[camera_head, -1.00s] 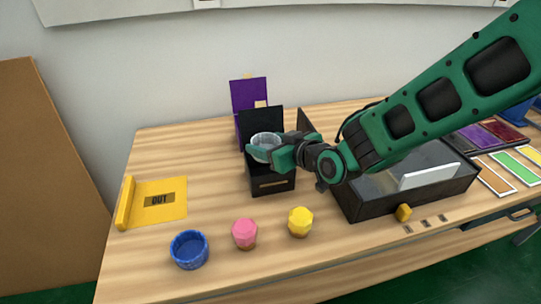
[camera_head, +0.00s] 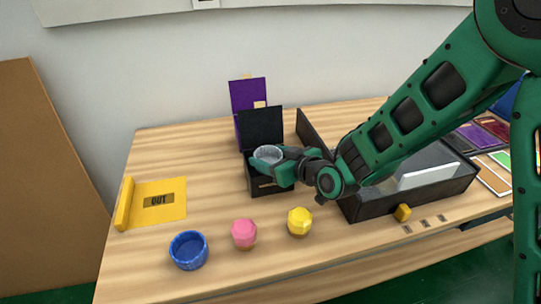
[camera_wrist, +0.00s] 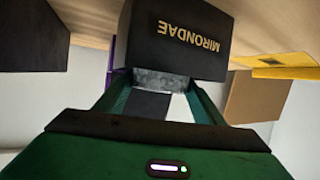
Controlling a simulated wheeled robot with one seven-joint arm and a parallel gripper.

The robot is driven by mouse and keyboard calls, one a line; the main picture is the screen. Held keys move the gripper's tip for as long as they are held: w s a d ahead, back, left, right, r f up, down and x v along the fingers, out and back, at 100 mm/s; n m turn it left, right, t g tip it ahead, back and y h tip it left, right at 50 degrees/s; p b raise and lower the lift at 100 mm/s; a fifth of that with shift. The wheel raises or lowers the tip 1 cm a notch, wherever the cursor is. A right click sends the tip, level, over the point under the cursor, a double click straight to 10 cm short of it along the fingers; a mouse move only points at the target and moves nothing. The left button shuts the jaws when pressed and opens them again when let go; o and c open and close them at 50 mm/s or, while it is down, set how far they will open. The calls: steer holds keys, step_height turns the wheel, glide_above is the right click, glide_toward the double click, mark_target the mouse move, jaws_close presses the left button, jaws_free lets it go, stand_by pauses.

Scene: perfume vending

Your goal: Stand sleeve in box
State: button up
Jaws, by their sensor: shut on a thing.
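The sleeve is a pale, see-through ring (camera_head: 268,153), upright, held at the mouth of the open black box (camera_head: 254,180). My gripper (camera_head: 270,160) is shut on it, reaching in from the right. In the wrist view the sleeve's grey mottled wall (camera_wrist: 162,82) shows between my gripper's fingers (camera_wrist: 160,98). The box's raised black lid (camera_head: 262,127) stands behind the sleeve; the wrist view shows a black panel lettered MIRONDAE (camera_wrist: 185,38). My fingers hide the box's opening, so I cannot tell how deep the sleeve sits or whether it touches the bottom.
A purple box (camera_head: 247,95) stands behind. A dark open-topped case (camera_head: 375,207) is right, under my arm. A blue cup (camera_head: 189,250), pink cap (camera_head: 244,233) and yellow cap (camera_head: 299,222) stand in front.

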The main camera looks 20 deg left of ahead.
steer(key=shift+f, duration=0.25)
steer(key=shift+f, duration=0.15)
steer(key=o, duration=0.7)
